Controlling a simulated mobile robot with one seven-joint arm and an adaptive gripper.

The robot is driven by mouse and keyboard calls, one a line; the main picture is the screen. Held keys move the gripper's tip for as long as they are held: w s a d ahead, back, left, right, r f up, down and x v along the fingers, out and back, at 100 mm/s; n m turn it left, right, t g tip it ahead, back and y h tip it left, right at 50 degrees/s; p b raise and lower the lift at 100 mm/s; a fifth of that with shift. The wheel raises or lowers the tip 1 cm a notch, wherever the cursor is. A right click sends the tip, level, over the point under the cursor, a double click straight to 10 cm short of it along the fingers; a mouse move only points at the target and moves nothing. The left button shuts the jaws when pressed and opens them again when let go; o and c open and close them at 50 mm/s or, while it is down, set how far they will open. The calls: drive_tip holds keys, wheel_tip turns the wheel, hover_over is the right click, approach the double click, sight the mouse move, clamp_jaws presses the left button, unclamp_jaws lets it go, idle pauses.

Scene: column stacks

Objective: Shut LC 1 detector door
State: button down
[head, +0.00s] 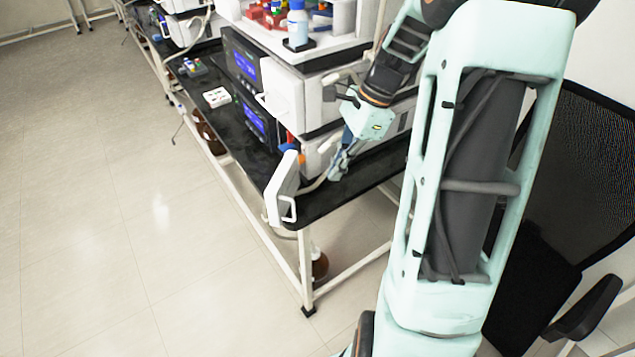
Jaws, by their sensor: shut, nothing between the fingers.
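A white door panel (284,188) with a white bar handle stands open at the near corner of the black bench, swung out from the bottom module (318,157) of the nearest stack. I take it as the detector door; no label is readable. Orange and blue parts show at the opening behind it. My gripper (334,176) is shut and empty, pointing down low over the bench end, to the right of the door. A gap shows between my fingers and the panel. My wrist hides part of the module's side.
The black bench (330,204) carries the stack, with blue-screened modules (243,66) and a bottle tray (300,48) on top. A small white tray (217,97) lies along its left edge. A black chair (540,270) stands at right. The floor left is clear.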

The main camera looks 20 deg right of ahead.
drive_tip(key=a+f, duration=0.7)
drive_tip(key=f, duration=0.1)
drive_tip(key=shift+w+a+f, duration=0.15)
drive_tip(key=shift+a+f, duration=0.05)
drive_tip(key=shift+f, duration=0.05)
drive_tip(key=shift+a, duration=0.1)
